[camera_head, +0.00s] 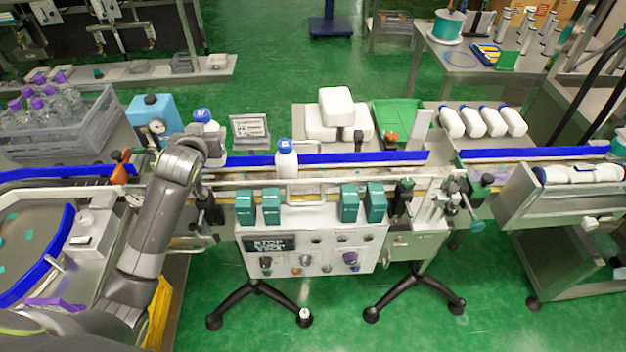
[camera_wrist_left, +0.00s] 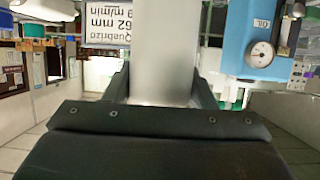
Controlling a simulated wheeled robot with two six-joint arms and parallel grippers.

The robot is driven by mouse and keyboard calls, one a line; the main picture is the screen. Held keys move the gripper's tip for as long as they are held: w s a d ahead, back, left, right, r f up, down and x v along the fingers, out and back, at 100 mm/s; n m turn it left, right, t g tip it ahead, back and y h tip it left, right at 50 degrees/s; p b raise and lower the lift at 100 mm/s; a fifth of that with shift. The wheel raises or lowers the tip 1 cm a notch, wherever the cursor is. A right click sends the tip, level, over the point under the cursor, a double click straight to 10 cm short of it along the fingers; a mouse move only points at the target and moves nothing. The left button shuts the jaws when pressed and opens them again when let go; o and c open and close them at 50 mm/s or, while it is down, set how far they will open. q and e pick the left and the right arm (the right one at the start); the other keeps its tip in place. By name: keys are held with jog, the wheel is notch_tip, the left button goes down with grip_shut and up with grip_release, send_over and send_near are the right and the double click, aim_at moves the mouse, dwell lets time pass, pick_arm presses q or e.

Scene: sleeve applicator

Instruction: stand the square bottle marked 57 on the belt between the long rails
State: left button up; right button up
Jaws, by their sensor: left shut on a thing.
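A white bottle with a blue cap (camera_head: 203,116) is upright at my left gripper (camera_head: 206,143), behind the line of the blue rail. In the left wrist view its flat pale side (camera_wrist_left: 164,45) fills the gap between the fingers, and the left gripper (camera_wrist_left: 163,90) is shut on it. I cannot read a 57 on it. Another white bottle with a blue cap (camera_head: 287,160) stands on the belt (camera_head: 335,172), between the long blue rail (camera_head: 370,157) and the metal front rail (camera_head: 330,182). My right gripper is out of view.
A blue gauge box (camera_head: 155,118) and a small sign (camera_head: 249,129) stand near the held bottle. White blocks (camera_head: 338,107), a green tray (camera_head: 400,118) and several lying bottles (camera_head: 485,121) are behind the belt. Green blocks (camera_head: 350,202) line the front. Belt right of the standing bottle looks clear.

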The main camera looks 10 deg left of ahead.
aim_at(214, 163)
pick_arm(q)
jog(key=shift+w+a+f, duration=0.1)
jog(key=shift+w+a, duration=0.1)
jog(key=shift+a, duration=0.55)
jog(key=shift+d+f, duration=0.1)
jog(key=shift+f, duration=0.1)
notch_tip(214, 163, down, 5)
jog(key=shift+f+p, duration=0.15)
jog(key=shift+p, duration=0.25)
notch_tip(214, 163, down, 4)
jog(key=shift+d+f, duration=0.1)
jog(key=shift+f, duration=0.05)
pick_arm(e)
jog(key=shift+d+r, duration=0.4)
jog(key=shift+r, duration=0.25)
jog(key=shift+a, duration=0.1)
pick_arm(q)
jog(key=shift+f, duration=0.15)
jog(key=o, duration=1.2)
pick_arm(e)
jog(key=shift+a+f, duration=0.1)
